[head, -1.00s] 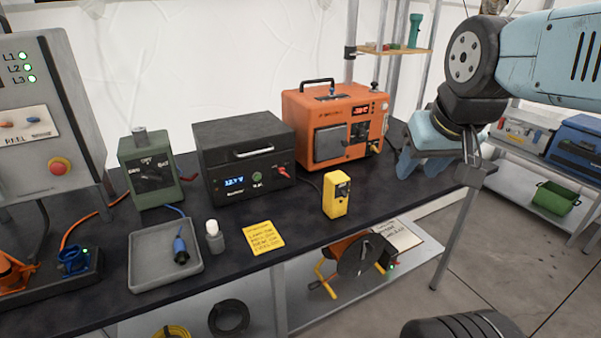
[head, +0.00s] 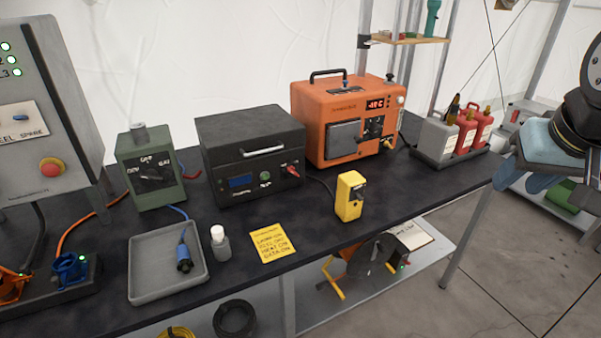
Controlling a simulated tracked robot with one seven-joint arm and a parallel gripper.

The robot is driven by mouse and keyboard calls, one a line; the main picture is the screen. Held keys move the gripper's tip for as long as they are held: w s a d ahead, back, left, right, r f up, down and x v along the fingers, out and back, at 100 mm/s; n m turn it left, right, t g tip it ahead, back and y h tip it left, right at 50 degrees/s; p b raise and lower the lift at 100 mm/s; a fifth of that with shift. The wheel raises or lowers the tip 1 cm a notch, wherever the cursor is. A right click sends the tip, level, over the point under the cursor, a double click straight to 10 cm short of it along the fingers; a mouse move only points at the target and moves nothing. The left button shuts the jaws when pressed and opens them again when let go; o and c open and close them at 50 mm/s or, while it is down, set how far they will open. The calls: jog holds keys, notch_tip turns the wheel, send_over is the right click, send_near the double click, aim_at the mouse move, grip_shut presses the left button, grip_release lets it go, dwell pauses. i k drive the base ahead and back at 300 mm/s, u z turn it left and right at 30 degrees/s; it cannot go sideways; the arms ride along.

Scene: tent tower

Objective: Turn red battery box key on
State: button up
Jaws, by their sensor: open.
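The black battery box (head: 252,158) stands on the dark table, with a silver handle on its lid. Its front carries a small blue display (head: 240,183), a green round button (head: 265,177) and a small red key-like part (head: 293,169) at the right. The red part's turn position is too small to tell. My gripper (head: 553,186), with light-blue fingers, is at the right edge, partly cut off. It is open, holds nothing visible and is far to the right of the box.
An orange unit (head: 340,115) stands right of the box, a green box (head: 150,170) left. A yellow device (head: 350,196), yellow note (head: 271,242), small bottle (head: 220,241) and grey tray (head: 142,283) lie in front. Red cans (head: 473,128) stand at the table's right end.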

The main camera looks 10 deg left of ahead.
aim_at(290, 169)
jog(key=u, duration=0.05)
jog(key=k, duration=1.75)
jog(key=u, duration=0.55)
jog(key=i, duration=1)
jog(key=z, duration=0.05)
